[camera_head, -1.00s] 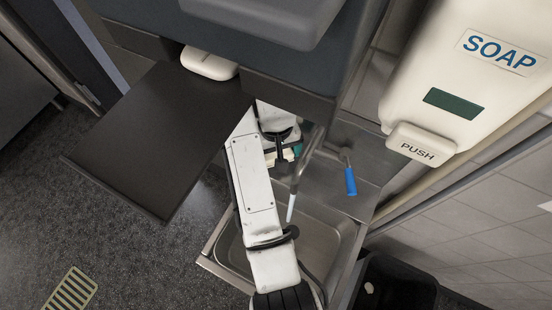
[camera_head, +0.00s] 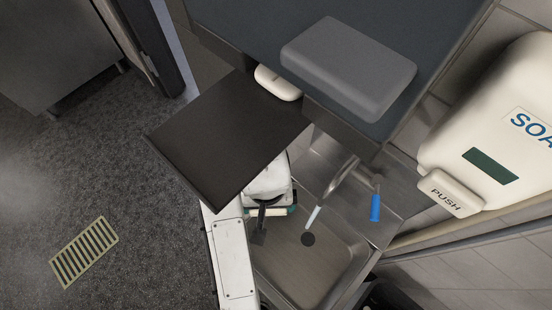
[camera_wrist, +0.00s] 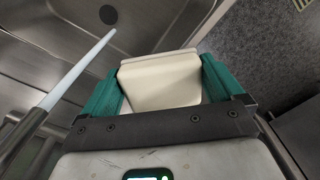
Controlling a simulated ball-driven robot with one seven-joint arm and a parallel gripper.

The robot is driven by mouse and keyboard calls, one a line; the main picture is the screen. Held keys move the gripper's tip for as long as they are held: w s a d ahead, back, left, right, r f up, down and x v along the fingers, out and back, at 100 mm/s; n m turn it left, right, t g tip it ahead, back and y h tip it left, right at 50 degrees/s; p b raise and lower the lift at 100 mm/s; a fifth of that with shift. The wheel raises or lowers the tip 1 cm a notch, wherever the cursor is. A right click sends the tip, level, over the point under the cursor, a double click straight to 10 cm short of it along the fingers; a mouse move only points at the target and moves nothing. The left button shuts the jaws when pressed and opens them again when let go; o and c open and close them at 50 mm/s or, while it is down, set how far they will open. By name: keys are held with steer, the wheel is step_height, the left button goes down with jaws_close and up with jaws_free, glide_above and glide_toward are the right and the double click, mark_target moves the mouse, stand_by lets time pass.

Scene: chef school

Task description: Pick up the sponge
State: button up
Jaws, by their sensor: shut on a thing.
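In the wrist view, a cream-coloured block, which I take to be the sponge (camera_wrist: 163,84), sits between the two green fingers of my gripper (camera_wrist: 157,66). The fingers touch it on both sides, and it is held above the sink area. In the head view my gripper (camera_head: 272,211) is over the near left side of the sink, beside the dark board's edge.
The steel sink (camera_head: 318,268) has a curved tap (camera_head: 340,180) and a blue-handled lever (camera_head: 375,207). A dark board (camera_head: 230,138) juts out at the left. A white rounded object (camera_head: 278,83) lies beyond it. A soap dispenser (camera_head: 490,165) hangs at the right.

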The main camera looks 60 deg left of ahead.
steer(key=shift+s+d, duration=0.2)
steer(key=shift+s, duration=0.65)
steer(key=shift+s+d, duration=0.2)
steer(key=shift+s, duration=0.35)
steer(key=shift+s+d, duration=0.15)
steer(key=shift+s, duration=0.4)
